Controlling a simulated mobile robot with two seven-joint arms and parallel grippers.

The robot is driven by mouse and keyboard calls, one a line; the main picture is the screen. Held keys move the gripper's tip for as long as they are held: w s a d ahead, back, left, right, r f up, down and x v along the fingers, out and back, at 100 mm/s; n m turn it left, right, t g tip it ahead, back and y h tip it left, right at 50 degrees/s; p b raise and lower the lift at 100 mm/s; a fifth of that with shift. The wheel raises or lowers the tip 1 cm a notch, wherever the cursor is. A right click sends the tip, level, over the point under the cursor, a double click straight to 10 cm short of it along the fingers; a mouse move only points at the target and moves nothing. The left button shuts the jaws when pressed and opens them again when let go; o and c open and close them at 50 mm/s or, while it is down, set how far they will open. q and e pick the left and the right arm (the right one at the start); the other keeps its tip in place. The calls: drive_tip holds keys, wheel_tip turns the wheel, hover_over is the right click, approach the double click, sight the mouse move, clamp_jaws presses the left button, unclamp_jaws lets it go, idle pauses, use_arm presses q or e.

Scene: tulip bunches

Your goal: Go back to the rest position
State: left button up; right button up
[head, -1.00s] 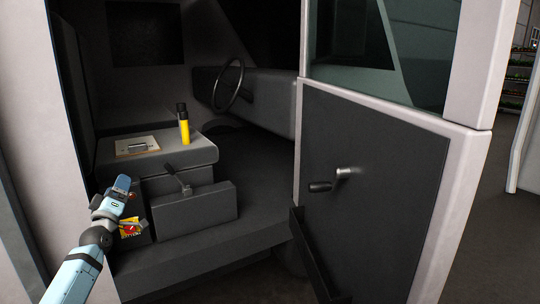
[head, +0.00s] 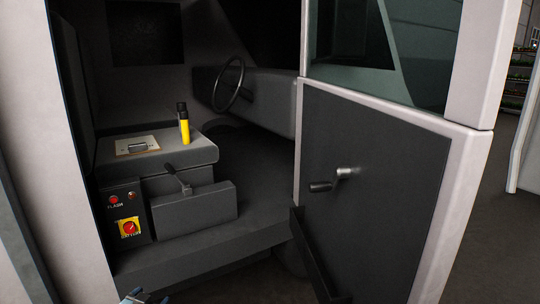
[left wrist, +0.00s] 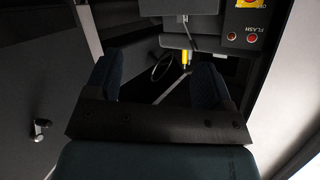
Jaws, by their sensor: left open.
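My left gripper (head: 145,297) only just shows at the bottom edge of the head view, low and in front of the vehicle's sill. In the left wrist view my left gripper (left wrist: 157,82) is open, with its two dark blue fingers wide apart and nothing between them. It is apart from the control panel (head: 124,211), whose red rotary switch on a yellow plate (head: 129,228) is now in full sight. My right gripper is in neither view.
The cab door (head: 365,190) with its handle (head: 345,173) stands open at the right. Inside are a lever (head: 177,181), a yellow and black flashlight (head: 184,127), a clipboard (head: 137,146) and a steering wheel (head: 228,85). The doorway between is clear.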

use_arm(q)
drive_tip(key=s+d+f+g+h, duration=0.1)
drive_tip(key=s+d+f, duration=0.3)
drive_tip(key=s, duration=0.7)
drive_tip(key=s+d+f+g+h, duration=0.1)
drive_tip(key=s+d, duration=0.4)
drive_tip(key=s, duration=0.5)
drive_tip(key=s+d+f+g+h, duration=0.1)
drive_tip(key=s+d+f, duration=0.3)
drive_tip(key=s, duration=0.7)
wheel_tip(320, 180, up, 16)
drive_tip(key=s+p, duration=0.2)
drive_tip(key=p, duration=1.7)
drive_tip(key=shift+n, duration=0.3)
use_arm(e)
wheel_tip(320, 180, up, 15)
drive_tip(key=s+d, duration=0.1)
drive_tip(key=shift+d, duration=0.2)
use_arm(q)
drive_tip(key=shift+d+r, duration=0.1)
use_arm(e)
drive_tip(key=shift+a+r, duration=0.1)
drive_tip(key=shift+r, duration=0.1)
